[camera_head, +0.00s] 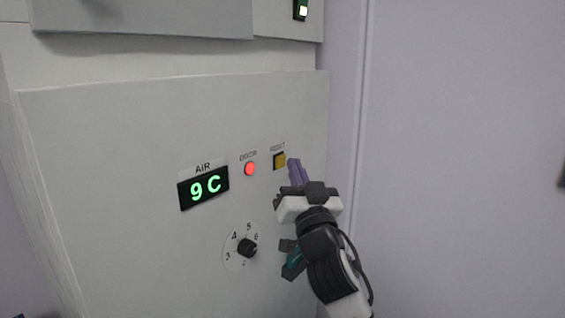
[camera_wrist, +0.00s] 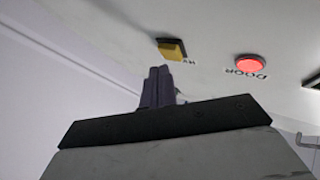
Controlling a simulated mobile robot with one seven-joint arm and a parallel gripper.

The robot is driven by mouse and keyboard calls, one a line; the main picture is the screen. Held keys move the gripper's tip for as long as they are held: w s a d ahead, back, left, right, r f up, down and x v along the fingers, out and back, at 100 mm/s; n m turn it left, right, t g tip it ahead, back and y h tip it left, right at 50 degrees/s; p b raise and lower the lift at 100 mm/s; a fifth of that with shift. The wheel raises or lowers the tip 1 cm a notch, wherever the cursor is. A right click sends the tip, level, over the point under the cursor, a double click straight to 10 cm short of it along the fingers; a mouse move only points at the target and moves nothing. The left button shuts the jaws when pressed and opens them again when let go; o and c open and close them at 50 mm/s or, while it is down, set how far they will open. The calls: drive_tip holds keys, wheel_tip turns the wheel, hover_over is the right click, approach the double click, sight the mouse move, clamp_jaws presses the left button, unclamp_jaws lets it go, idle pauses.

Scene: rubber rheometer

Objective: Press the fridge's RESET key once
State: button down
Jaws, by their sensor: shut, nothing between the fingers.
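The yellow square RESET key (camera_head: 279,161) is on the fridge's light grey front panel (camera_head: 120,140), under its printed label. In the wrist view the yellow key (camera_wrist: 171,49) sits in a dark frame, just beyond my fingertips. My gripper (camera_head: 294,165) is shut and empty, its purple fingers pointing at the panel just right of and slightly below the key in the head view. In the wrist view the fingertips (camera_wrist: 159,71) are a little below and left of the key. They appear apart from it; the exact gap to the panel is hard to tell.
A lit red DOOR light (camera_head: 250,169) is left of the key. A numbered black knob (camera_head: 247,248) is below. A plain wall is to the right.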

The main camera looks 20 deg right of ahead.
drive_tip(key=shift+w+a, duration=0.2)
drive_tip(key=shift+w, duration=0.05)
drive_tip(key=shift+w+a, duration=0.25)
drive_tip(key=shift+w, duration=0.05)
idle(0.7)
drive_tip(key=shift+s+d, duration=0.1)
drive_tip(key=shift+s, duration=0.05)
drive_tip(key=shift+s+d+b, duration=0.4)
drive_tip(key=shift+s, duration=0.1)
idle(0.3)
drive_tip(key=shift+s+d+b, duration=0.5)
drive_tip(key=shift+s+d, duration=0.3)
drive_tip(key=shift+s, duration=0.2)
drive_tip(key=shift+s+d+b, duration=0.5)
drive_tip(key=shift+s+d, duration=0.25)
drive_tip(key=shift+s, duration=0.25)
drive_tip(key=shift+f, duration=0.1)
